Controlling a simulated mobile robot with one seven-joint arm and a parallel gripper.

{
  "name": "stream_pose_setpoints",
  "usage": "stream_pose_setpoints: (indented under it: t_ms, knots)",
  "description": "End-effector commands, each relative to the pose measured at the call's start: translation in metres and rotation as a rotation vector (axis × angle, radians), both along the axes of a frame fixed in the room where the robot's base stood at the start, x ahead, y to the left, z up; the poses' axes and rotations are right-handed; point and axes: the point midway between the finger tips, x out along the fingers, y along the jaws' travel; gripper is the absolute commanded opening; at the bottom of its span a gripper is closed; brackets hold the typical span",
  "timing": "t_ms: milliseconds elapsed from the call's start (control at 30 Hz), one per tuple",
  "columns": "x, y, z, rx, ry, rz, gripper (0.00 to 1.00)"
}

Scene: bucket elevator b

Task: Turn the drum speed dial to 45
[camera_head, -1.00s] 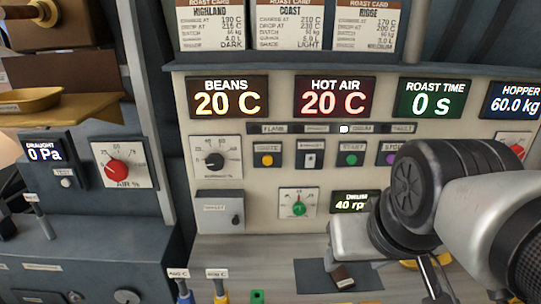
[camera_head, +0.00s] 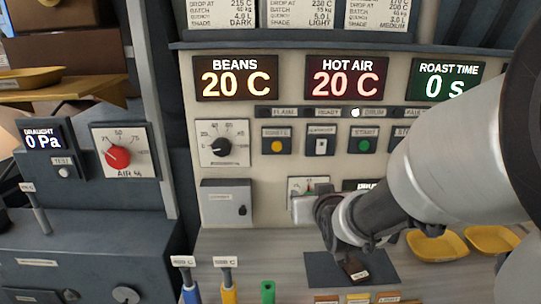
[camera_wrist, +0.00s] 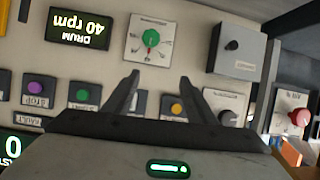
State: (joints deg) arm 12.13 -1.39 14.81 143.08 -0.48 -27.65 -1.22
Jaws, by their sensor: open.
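The drum speed dial (camera_wrist: 150,38) is a green knob on a white scale plate, seen upside down at the top of the wrist view. Above and left of it there, the drum display (camera_wrist: 80,27) reads 40 rpm. In the head view only the upper part of the dial plate (camera_head: 308,184) shows; my gripper and arm hide the rest and most of the drum display. My gripper (camera_wrist: 158,84) is open and empty, its two fingers pointing toward the panel. The knob lies beyond the fingertips, between their lines, apart from them.
A black-knobbed dial (camera_head: 222,143), several buttons and a small grey box (camera_head: 228,203) surround the dial on the panel. The red air dial (camera_head: 118,156) is further left.

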Motion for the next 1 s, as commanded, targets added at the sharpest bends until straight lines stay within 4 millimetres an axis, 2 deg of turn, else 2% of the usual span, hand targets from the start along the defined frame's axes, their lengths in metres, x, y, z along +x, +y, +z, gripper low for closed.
stream_pose_setpoints:
  t_ms: [33,67,200,333,433,567,933,1000]
  knots:
    - [0.013,-0.004,-0.021,0.010,-0.058,-0.003,0.51]
    - [0.019,-0.005,-0.025,0.013,-0.101,-0.003,0.51]
    - [0.036,-0.014,-0.033,0.032,-0.274,-0.023,0.51]
    - [0.040,-0.021,-0.033,0.042,-0.376,-0.045,0.51]
    - [0.041,-0.024,-0.032,0.044,-0.411,-0.054,0.51]
    - [0.041,-0.025,-0.041,0.044,-0.418,-0.055,0.51]
    - [0.041,-0.024,-0.118,0.046,-0.414,-0.056,0.51]
    - [0.060,-0.025,-0.107,0.045,-0.424,-0.056,0.51]
